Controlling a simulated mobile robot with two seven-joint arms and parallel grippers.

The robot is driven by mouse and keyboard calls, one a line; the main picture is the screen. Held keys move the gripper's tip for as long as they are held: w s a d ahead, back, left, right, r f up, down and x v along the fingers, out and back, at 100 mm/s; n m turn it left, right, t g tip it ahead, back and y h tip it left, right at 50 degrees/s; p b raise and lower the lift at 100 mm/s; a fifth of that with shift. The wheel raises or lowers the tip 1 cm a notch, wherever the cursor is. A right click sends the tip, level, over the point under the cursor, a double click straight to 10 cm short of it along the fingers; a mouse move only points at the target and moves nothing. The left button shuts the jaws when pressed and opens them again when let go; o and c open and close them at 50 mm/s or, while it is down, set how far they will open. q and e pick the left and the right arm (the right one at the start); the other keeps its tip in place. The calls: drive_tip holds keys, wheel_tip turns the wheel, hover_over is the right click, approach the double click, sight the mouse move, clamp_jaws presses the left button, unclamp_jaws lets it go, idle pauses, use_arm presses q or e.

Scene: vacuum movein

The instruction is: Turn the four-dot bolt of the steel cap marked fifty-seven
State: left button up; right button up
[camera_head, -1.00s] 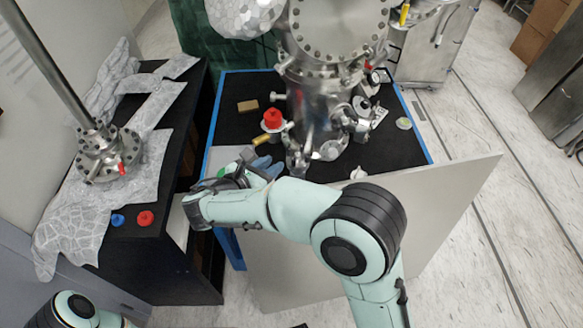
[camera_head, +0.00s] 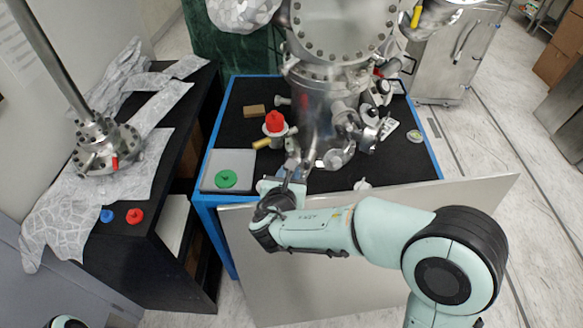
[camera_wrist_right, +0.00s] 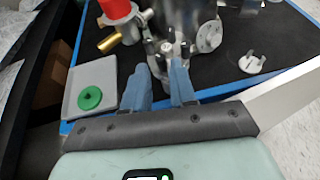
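The steel vacuum chamber (camera_head: 318,105) stands on the black, blue-edged table. A small steel fitting (camera_wrist_right: 168,47) at its low front shows just beyond my right fingertips. No number or dots can be read, so I cannot tell which part is the cap marked fifty-seven or its four-dot bolt. My right gripper (camera_head: 284,176) is at the table's front edge, below the chamber's front. In the right wrist view its two blue fingers (camera_wrist_right: 163,70) stand apart with a gap between them, pointing at the fitting. Nothing is clearly held. My left gripper is out of view.
A grey tray (camera_head: 209,183) with a green disc (camera_head: 226,179) lies left of my right gripper. A red-topped valve (camera_head: 275,124) with a brass stub stands behind it. A white knob-like part (camera_head: 362,184) lies to the right. A pale panel (camera_head: 440,195) leans at the table's front.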

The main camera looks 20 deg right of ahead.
drive_tip(key=shift+x, duration=2.15)
clamp_jaws()
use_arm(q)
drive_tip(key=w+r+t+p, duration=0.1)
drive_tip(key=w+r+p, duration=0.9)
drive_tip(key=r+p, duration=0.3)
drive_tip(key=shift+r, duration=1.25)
use_arm(e)
drive_tip(key=shift+w+a+m+g+h, duration=0.2)
drive_tip(key=shift+m+g+h, duration=0.85)
drive_tip(key=shift+m+g, duration=1)
drive_tip(key=shift+w+a+m+g+h, duration=0.1)
drive_tip(key=shift+w+m+g+h, duration=0.2)
drive_tip(key=shift+m+g+h, duration=1.25)
drive_tip(key=shift+w+a+m+g+h, duration=0.1)
drive_tip(key=shift+w+m+g+h, duration=0.3)
drive_tip(key=shift+m+g, duration=2.15)
drive_tip(key=shift+s, duration=0.15)
